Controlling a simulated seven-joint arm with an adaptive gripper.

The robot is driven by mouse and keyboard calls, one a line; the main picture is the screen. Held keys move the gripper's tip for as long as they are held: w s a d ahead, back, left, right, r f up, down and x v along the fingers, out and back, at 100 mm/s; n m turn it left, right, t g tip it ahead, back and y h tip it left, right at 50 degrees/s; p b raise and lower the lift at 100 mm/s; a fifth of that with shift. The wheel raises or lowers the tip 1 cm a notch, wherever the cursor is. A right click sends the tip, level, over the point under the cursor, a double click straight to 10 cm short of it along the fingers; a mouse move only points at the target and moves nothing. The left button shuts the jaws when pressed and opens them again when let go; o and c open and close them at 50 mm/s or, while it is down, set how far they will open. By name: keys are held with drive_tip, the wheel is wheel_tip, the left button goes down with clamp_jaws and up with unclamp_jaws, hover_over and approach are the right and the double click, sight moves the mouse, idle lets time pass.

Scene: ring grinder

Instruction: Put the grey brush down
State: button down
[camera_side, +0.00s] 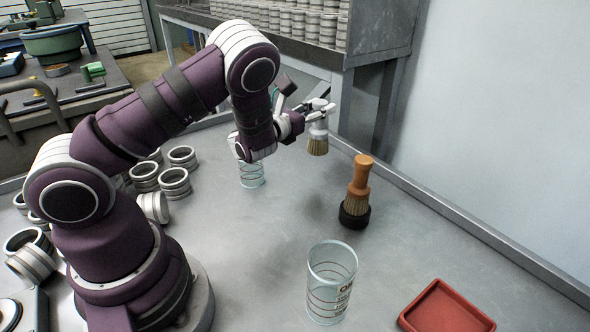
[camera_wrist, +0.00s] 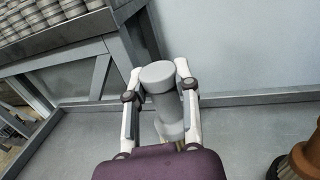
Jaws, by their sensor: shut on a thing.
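The grey brush (camera_side: 317,141) hangs upright from my gripper (camera_side: 318,106), bristles down, above the grey table. Its tan bristles are clear of the table surface in the side view. In the wrist view its grey handle (camera_wrist: 160,82) stands between the two white fingers of my gripper (camera_wrist: 161,112), which are shut on it. The lower part of the brush is mostly hidden there by my wrist.
An orange-handled brush (camera_side: 359,185) stands in a dark round base (camera_side: 354,214) right of my gripper. A clear glass (camera_side: 331,284) and a red tray (camera_side: 446,310) are nearer the front. Several metal rings (camera_side: 175,181) lie left. Table between is clear.

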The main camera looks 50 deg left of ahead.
sight(312, 145)
wheel_tip(312, 145, down, 8)
drive_tip(key=shift+r, duration=0.25)
drive_tip(key=shift+f, duration=0.15)
drive_tip(key=c, duration=0.8)
unclamp_jaws()
drive_tip(key=shift+c, duration=0.2)
